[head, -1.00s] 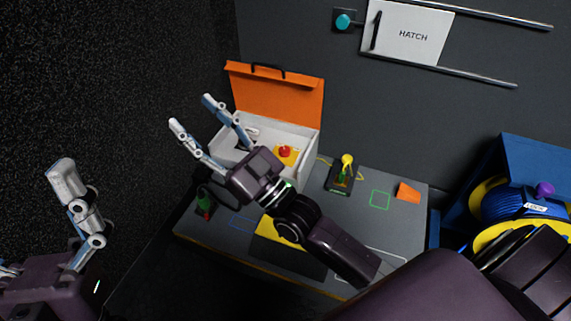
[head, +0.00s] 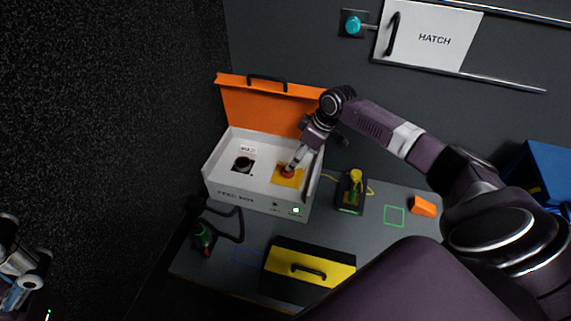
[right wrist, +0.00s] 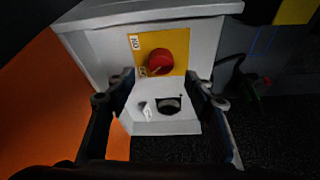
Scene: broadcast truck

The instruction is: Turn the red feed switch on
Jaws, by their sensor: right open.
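The red feed switch (head: 288,171) is a round red knob on a yellow plate inside the open feed box (head: 256,203). The right wrist view shows the red knob (right wrist: 157,66) with a small pale label at the plate's corner, printed upside down in this view. My right gripper (head: 293,161) points down into the box, right at the knob, and partly covers it. In the right wrist view its fingers (right wrist: 160,85) are spread apart, with the knob between and just beyond their tips; contact cannot be told. My left gripper (head: 20,268) is at the lower left edge, partly cut off.
The box's orange lid (head: 265,100) stands open behind it. A dark round socket (head: 243,164) is beside the switch. A yellow-and-black case (head: 310,268), a yellow-and-green device (head: 353,190) and an orange block (head: 424,206) are on the table. A hatch (head: 432,38) is on the wall.

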